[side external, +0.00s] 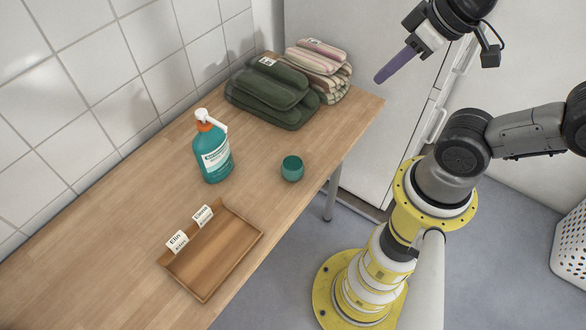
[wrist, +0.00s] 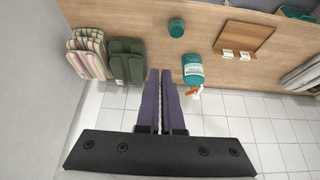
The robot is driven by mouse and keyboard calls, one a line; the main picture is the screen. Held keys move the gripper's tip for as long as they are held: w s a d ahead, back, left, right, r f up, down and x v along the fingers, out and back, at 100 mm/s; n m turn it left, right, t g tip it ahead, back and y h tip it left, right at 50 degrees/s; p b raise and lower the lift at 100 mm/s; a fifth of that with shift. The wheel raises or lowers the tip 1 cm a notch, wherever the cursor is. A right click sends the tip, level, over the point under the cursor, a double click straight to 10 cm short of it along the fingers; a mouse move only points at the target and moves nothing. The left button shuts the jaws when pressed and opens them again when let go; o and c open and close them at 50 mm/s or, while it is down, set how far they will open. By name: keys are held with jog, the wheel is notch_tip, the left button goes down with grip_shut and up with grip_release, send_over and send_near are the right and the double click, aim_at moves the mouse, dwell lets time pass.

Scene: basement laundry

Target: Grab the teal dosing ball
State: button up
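The teal dosing ball (side external: 291,169) is a small cup-like round thing. It stands on the wooden table near its edge, to the right of a teal bottle. It also shows in the wrist view (wrist: 176,28), at the top, ahead of the fingers. My gripper (side external: 378,80) is high at the upper right, well apart from the ball. Its purple fingers lie close together in the wrist view (wrist: 159,72), with nothing seen held between them.
The teal bottle (side external: 212,155) with an orange-and-white top stands left of the ball. A wooden tray (side external: 205,298) with two name cards lies nearer. Folded green towels (side external: 268,88) and striped towels (side external: 318,62) lie at the far end. Table between is clear.

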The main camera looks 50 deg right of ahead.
jog(key=o, duration=0.5)
jog(key=n+g, duration=0.6)
jog(key=n, duration=1)
send_over(293, 169)
jog(key=w, duration=0.1)
jog(key=f, duration=2.5)
jog(key=shift+w+a+f, duration=0.2)
jog(key=shift+f, duration=0.1)
jog(key=shift+w+f, duration=0.2)
jog(key=shift+f, duration=2.85)
